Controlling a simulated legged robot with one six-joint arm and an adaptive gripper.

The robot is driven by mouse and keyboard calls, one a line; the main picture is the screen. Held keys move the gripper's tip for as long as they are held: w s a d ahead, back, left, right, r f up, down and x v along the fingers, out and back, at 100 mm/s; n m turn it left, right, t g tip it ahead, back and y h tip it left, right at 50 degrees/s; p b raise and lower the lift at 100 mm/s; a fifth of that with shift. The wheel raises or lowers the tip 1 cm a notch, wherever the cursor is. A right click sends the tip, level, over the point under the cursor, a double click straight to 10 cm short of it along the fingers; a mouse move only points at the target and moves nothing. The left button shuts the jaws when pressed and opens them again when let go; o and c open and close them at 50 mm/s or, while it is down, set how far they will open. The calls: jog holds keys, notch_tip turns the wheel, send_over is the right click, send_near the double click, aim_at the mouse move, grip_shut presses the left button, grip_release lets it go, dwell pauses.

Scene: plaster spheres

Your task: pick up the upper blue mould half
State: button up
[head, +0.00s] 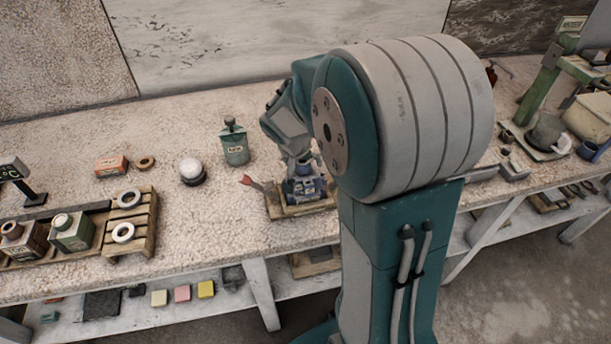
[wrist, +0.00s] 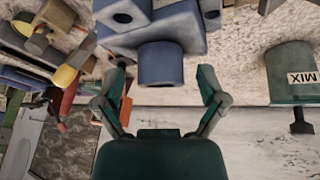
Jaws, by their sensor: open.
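The blue mould (head: 306,186) stands on a small wooden board on the bench, partly hidden by my arm in the head view. In the wrist view its upper half (wrist: 190,27) shows as a blue block with a round neck (wrist: 160,66) pointing towards my gripper. My gripper (wrist: 161,80) is open, with one finger on each side of the neck and a visible gap on both sides. Nothing is held. In the head view my gripper (head: 300,164) is just above the mould. The seam between the mould halves cannot be made out.
A green bottle labelled MIX (wrist: 290,75) stands beside the mould; the head view shows a green bottle (head: 235,146) behind it. A red-ended tool (head: 248,180) lies at the wooden board's (head: 300,211) left.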

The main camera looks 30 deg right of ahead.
jog(key=shift+a, duration=0.25)
grip_shut()
jog(key=shift+d+r, duration=0.1)
jog(key=shift+r, duration=0.05)
